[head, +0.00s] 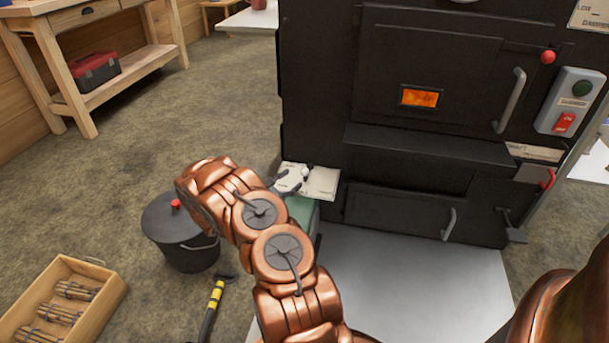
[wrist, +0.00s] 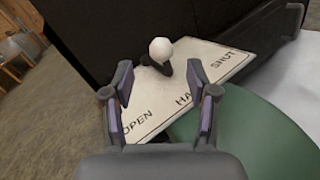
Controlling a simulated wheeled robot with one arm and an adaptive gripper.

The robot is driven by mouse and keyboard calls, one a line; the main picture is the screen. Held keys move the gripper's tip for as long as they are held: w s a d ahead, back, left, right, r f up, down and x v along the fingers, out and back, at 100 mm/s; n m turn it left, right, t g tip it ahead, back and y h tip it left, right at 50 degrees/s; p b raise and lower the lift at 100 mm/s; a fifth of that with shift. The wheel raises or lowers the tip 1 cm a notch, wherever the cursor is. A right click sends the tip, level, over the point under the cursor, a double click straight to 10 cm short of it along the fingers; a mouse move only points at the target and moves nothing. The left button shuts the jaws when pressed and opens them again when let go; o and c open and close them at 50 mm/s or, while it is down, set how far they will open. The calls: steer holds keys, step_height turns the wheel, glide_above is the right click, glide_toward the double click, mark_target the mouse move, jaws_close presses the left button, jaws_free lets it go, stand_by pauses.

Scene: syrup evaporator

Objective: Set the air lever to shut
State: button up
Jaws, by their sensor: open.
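The air lever shows as a white ball knob (wrist: 160,50) on a short black stem in the wrist view. It stands by the upper left edge of a white plate (wrist: 208,84) lettered OPEN, HA… and SHUT; the middle word is partly hidden. The lever's exact setting is hard to tell. My gripper (wrist: 159,76) is open, its two fingers spread to either side of the stem, with the knob just beyond the tips. In the head view my gripper (head: 287,182) is at the left end of the plate (head: 322,184), beside the small knob (head: 306,172).
The black evaporator firebox (head: 420,90) rises behind the plate. A green object (wrist: 245,135) lies below the plate. A lidded dark pot (head: 186,235), a yellow-banded tool (head: 215,296) and a wooden crate (head: 100,306) are on the floor at left.

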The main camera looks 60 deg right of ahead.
mark_target(302, 172)
steer(key=shift+s+d+b, duration=0.25)
steer(key=shift+d+b, duration=0.1)
steer(key=shift+d, duration=0.8)
steer(key=shift+s+d+b, duration=0.25)
steer(key=shift+d+b, duration=0.1)
steer(key=shift+d, duration=0.85)
steer(key=shift+s+d+b, duration=0.25)
steer(key=shift+d+b, duration=0.1)
steer(key=shift+d, duration=0.8)
steer(key=shift+c, duration=0.2)
jaws_close()
steer(key=shift+r, duration=0.1)
